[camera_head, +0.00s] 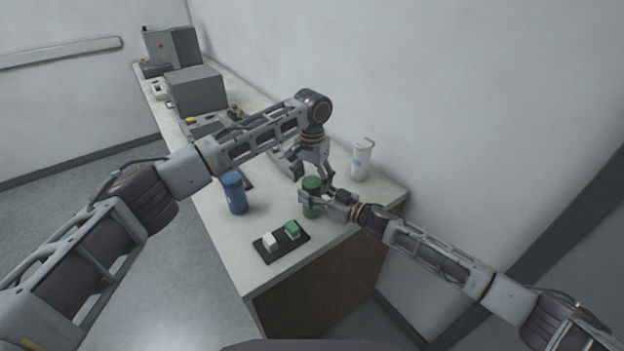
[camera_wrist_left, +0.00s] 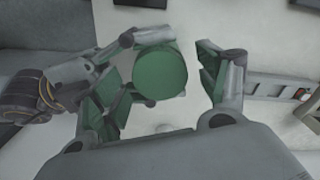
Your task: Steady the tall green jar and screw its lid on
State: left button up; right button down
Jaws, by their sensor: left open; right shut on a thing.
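The tall green jar (camera_head: 312,184) stands upright near the right end of the bench. My right gripper (camera_head: 320,202) is shut on its side, coming from the right. My left gripper (camera_head: 314,170) points down from above, open, with its fingers either side of the jar's top. In the left wrist view the round, flat green top (camera_wrist_left: 160,73) shows between the spread green-padded fingers of my left gripper (camera_wrist_left: 157,92), apart from both. I cannot tell whether this top is a seated lid. The jar's lower body is partly hidden by my right gripper.
A black tray (camera_head: 270,257) at the front holds a white block-like piece (camera_head: 270,241) and a green one (camera_head: 292,228). A blue jar (camera_head: 235,194) stands to the left, a white bottle (camera_head: 361,160) behind near the wall. Grey machines (camera_head: 196,90) stand farther back.

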pick_arm(q)
jog(key=shift+r, duration=0.15)
notch_tip(320, 180, up, 12)
dwell(0.7)
pick_arm(e)
jog(key=c, duration=0.5)
grip_release()
pick_arm(q)
jog(key=shift+f, duration=0.2)
pick_arm(e)
jog(key=shift+d, duration=0.1)
jog(key=shift+v, duration=5.9)
